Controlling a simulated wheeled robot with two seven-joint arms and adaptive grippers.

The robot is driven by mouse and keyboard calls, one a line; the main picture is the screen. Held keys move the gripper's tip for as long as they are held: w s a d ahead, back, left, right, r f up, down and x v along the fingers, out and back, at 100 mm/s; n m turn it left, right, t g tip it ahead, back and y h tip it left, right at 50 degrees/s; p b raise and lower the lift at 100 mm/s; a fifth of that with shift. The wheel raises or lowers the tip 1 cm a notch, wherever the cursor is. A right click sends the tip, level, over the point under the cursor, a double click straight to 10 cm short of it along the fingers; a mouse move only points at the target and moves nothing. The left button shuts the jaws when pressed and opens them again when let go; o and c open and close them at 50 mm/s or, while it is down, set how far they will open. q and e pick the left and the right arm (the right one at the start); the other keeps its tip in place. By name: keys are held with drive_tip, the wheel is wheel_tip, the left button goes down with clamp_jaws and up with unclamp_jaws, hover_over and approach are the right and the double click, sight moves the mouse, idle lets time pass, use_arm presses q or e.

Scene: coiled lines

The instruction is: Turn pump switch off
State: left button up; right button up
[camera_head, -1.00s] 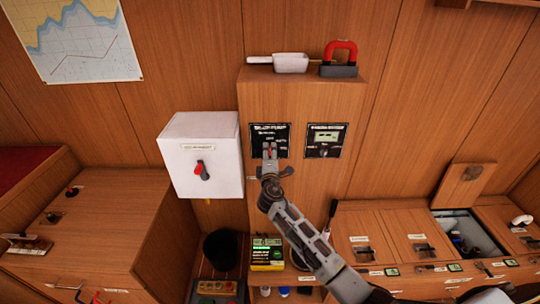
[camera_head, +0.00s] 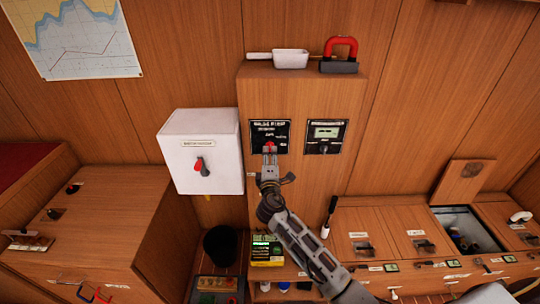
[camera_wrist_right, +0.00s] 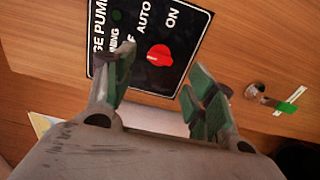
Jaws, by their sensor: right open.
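The bilge pump panel (camera_head: 256,138) is a black plate on the wooden cabinet front, with its red knob (camera_head: 270,147) low on it. In the right wrist view the panel (camera_wrist_right: 185,62) carries the words AUTO and ON, and part of OFF is covered by a finger. The red knob (camera_wrist_right: 160,55) shows whole there; I cannot surely read its setting. My right gripper (camera_head: 269,157) is open just below and in front of the knob. In the right wrist view its fingers (camera_wrist_right: 161,75) are spread either side of the knob, not visibly touching it. My left gripper is out of view.
A second black panel with a display (camera_head: 325,136) sits right of the pump panel. A white box with a red-handled switch (camera_head: 220,150) is at left. A scoop (camera_head: 291,58) and red-shackled padlock (camera_head: 340,55) stand on top. A black bin (camera_head: 221,245) is below.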

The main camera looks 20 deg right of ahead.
drive_tip(key=v, duration=0.7)
idle(0.3)
drive_tip(key=shift+a, duration=0.1)
idle(0.4)
